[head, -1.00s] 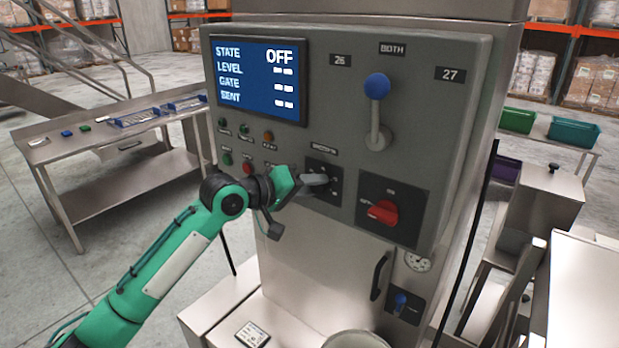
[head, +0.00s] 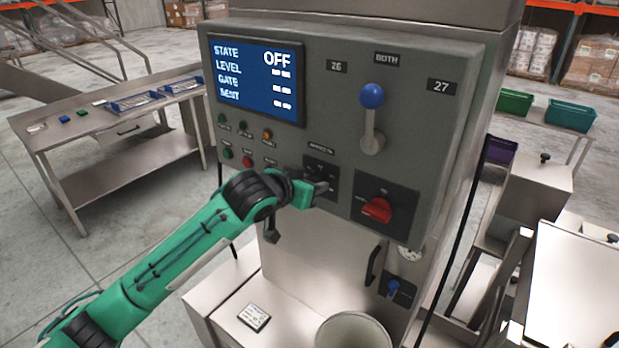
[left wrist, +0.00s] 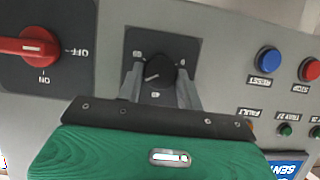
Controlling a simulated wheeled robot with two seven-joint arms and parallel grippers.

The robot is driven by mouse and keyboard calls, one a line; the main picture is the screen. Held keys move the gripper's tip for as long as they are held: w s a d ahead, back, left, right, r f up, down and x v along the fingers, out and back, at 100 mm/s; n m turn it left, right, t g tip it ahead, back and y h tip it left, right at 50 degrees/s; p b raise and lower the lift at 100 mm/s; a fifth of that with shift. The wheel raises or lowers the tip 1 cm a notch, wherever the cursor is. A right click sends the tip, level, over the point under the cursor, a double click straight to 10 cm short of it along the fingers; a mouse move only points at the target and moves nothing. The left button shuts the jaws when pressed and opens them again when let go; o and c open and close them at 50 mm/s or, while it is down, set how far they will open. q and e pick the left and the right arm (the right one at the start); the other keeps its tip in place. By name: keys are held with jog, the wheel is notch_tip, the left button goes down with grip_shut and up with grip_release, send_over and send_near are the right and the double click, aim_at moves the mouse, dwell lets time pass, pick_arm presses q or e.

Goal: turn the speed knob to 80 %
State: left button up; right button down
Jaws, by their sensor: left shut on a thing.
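The speed knob (left wrist: 160,73) is a black round knob on a dark square plate (head: 322,172) of the grey control panel. In the left wrist view, the two grey fingers of my left gripper (left wrist: 160,88) stand on either side of the knob and are shut on it. In the head view, my left gripper (head: 325,188) reaches the plate from the lower left and covers much of the knob. The scale marks are too small to read, so I cannot tell the knob's setting. My right gripper is not in view.
A red rotary switch (head: 377,210) sits right of the knob plate. A lever with a blue ball (head: 371,96) is above. Small buttons (head: 248,161) are to the left. The screen (head: 257,80) reads STATE OFF. A steel table (head: 110,128) stands at the left.

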pick_arm(q)
jog(key=shift+s+d+f+m+t+y+b, duration=0.15)
jog(key=shift+m+t+y, duration=0.5)
jog(key=shift+m, duration=0.75)
jog(key=shift+d+f+m+t+y+b, duration=0.1)
jog(key=shift+m+t+y, duration=0.55)
jog(key=shift+m, duration=0.75)
jog(key=shift+s+d+f+m+t+y+b, duration=0.15)
jog(key=shift+m+t+y, duration=0.25)
jog(key=shift+m+t, duration=0.75)
jog(key=shift+a+r+m+g, duration=0.1)
jog(key=shift+m+g, duration=0.15)
jog(key=shift+m, duration=0.1)
jog(key=o, duration=1)
jog(key=shift+w, duration=0.1)
jog(key=shift+b+v, duration=2.2)
jog(key=shift+v, duration=4.75)
